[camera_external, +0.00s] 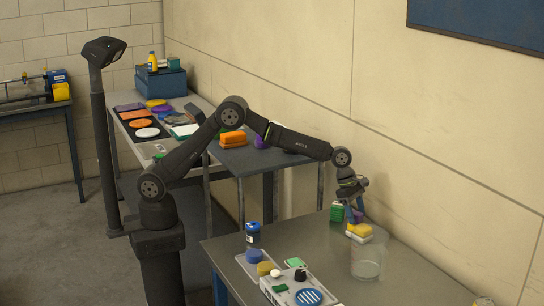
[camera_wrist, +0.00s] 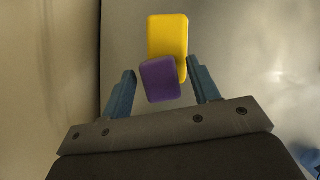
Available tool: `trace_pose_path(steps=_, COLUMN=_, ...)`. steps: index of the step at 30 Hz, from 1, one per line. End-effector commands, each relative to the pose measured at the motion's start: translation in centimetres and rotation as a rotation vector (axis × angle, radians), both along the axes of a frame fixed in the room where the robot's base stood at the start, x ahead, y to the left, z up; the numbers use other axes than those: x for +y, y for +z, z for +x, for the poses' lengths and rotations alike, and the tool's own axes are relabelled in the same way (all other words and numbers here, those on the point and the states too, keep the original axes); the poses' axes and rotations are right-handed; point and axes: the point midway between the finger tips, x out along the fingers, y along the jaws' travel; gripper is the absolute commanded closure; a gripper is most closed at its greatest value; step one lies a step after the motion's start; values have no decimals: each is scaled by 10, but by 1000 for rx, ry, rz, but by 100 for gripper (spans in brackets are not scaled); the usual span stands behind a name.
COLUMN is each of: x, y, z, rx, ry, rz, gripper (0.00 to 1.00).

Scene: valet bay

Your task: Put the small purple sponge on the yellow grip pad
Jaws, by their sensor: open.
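The small purple sponge (camera_wrist: 160,82) lies between the two blue fingers of my gripper (camera_wrist: 160,67) in the wrist view, with a gap on both sides. It overlaps the lower left corner of a yellow rounded rectangular piece (camera_wrist: 168,38), which extends beyond the fingertips. I cannot tell whether that piece is the yellow grip pad, or whether the sponge rests on it. In the external view my gripper (camera_external: 356,216) is open and points down at the far end of the near table. The yellow piece (camera_external: 361,229) sits there over something white; the purple sponge is mostly hidden by the fingers.
A clear container (camera_external: 367,264) stands just in front of the yellow piece. A green block (camera_external: 337,212) is close on the left. The wall (camera_external: 440,190) is close behind.

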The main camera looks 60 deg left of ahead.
Motion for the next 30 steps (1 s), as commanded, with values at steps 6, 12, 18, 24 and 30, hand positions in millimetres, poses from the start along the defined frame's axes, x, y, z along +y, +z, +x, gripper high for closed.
trace_pose_path(steps=6, x=11, y=33, z=-4, rx=-4, ry=1, rz=-3, gripper=45)
trace_pose_path(steps=12, x=27, y=73, z=-11, rx=-2, ry=2, rz=-2, gripper=45)
trace_pose_path(steps=18, x=38, y=102, z=-15, rx=-2, ry=1, rz=-1, gripper=45)
trace_pose_path(steps=24, x=43, y=112, z=-17, rx=0, ry=1, rz=0, gripper=45)
trace_pose_path(steps=30, x=43, y=112, z=-17, rx=0, ry=1, rz=0, gripper=45)
